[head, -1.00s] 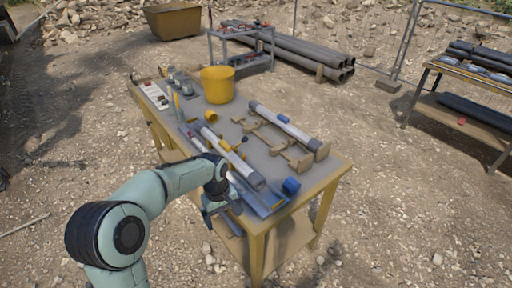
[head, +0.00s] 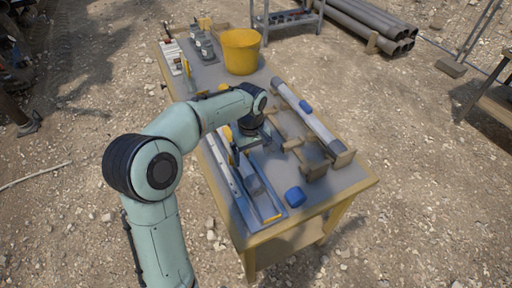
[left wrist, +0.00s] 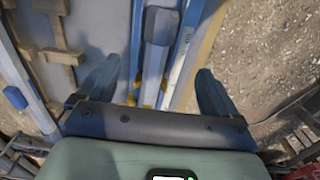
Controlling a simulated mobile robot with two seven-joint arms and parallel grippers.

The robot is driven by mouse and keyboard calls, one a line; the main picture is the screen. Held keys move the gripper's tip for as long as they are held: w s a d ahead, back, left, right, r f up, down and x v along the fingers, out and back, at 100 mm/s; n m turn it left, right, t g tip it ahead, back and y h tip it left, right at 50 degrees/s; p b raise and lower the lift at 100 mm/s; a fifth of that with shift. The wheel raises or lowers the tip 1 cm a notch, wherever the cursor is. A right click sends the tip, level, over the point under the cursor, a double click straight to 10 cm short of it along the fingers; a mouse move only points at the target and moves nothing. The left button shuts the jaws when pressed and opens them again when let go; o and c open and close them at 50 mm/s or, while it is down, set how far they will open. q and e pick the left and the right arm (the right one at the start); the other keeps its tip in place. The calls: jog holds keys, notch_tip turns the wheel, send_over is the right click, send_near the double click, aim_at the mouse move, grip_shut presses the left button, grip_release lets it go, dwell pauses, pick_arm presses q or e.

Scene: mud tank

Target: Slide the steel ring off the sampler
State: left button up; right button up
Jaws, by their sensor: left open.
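A pale sampler tube (left wrist: 154,70) lies lengthwise in a blue channel (head: 245,208) on the table. A grey collar, perhaps the steel ring, is around its near end (head: 254,186); it also shows at the top of the left wrist view (left wrist: 160,26). My left gripper (head: 250,143) is above the tube, farther back than the collar, and hides part of the tube. In the left wrist view its open fingers (left wrist: 157,84) are either side of the tube's line, with nothing between them gripped. I cannot tell their height. My right gripper is not in view.
Another pale tube (head: 303,112) with a blue band rests on wooden cradles (head: 313,170) to the right. A blue piece (head: 295,196) sits near the table's front edge. A yellow bucket (head: 241,52) stands at the back. The front right corner is clear.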

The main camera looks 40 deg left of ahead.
aim_at(252, 177)
pick_arm(q)
notch_tip(252, 177, down, 14)
jog(key=shift+r+b, duration=0.25)
jog(key=shift+b, duration=0.1)
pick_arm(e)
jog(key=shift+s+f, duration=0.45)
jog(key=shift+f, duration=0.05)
pick_arm(q)
jog(key=c, duration=1.3)
jog(key=shift+c, duration=0.3)
jog(key=shift+d, duration=0.1)
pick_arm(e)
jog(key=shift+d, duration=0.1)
